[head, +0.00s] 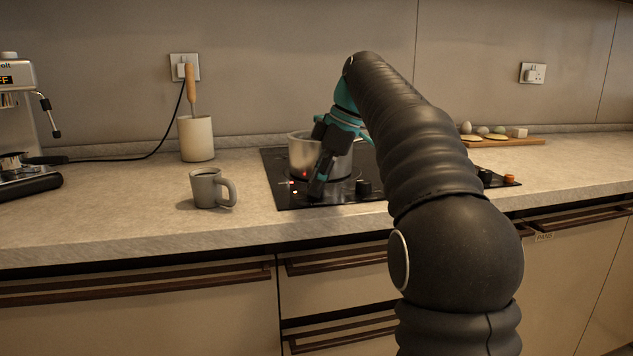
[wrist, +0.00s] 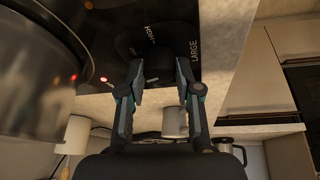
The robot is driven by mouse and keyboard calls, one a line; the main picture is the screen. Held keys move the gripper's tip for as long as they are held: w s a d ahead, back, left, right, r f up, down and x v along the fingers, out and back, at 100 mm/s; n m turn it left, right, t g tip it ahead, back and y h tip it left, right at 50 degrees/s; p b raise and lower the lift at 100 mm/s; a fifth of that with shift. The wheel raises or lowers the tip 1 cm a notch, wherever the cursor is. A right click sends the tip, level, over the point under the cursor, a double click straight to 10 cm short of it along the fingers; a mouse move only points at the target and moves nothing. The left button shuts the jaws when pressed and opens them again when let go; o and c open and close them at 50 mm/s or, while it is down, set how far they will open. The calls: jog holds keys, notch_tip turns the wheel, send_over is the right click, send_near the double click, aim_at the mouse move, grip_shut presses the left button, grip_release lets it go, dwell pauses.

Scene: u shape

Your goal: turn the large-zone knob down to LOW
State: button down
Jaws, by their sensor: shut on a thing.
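In the wrist view a dark knob (wrist: 158,60) sits between the two fingers of my gripper (wrist: 160,76), which is shut on it. The word LARGE is printed beside this knob, and HIGH is printed near it. The knob's pointer is too dark to read. In the head view my gripper (head: 318,190) reaches down at the front left of the black cooktop (head: 285,185) and hides the held knob. Another black knob (head: 363,187) stands just right of my gripper.
A metal pot (head: 303,150) stands on the cooktop close behind my gripper; it fills the left of the wrist view (wrist: 30,85). A grey mug (head: 207,188) stands on the counter to the left. More knobs (head: 486,177) are at the right, partly behind my arm.

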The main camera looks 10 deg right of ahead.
jog(key=shift+n+g, duration=0.3)
jog(key=shift+n, duration=0.5)
jog(key=c, duration=0.8)
grip_release()
